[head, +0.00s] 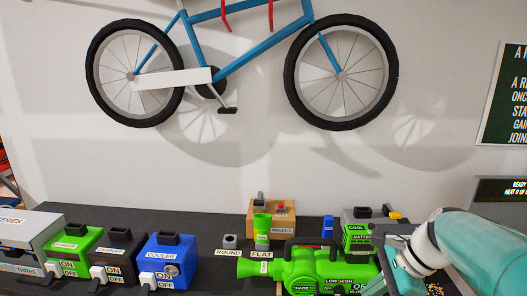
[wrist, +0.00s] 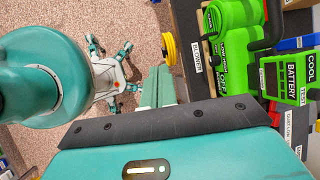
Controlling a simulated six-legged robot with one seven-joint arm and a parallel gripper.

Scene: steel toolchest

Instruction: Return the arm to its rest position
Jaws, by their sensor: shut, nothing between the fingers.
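My arm (head: 475,245) reaches in from the right edge of the head view, low over the right end of the dark bench top. In the wrist view my gripper (wrist: 158,72) shows its two pale green fingers lying together, shut with nothing between them. The fingers point over the speckled floor beside the bench edge. A teal link of my arm fills the left of the wrist view, with my legs and body below it. I cannot make out the fingertips clearly in the head view.
A green blower (head: 325,270) and a green cool battery tester (head: 358,236) stand close to my arm; the blower also shows in the wrist view (wrist: 228,48). A blue cooler box (head: 172,258) stands left. A bicycle (head: 245,75) hangs on the wall. A yellow coil (wrist: 170,48) is at the bench side.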

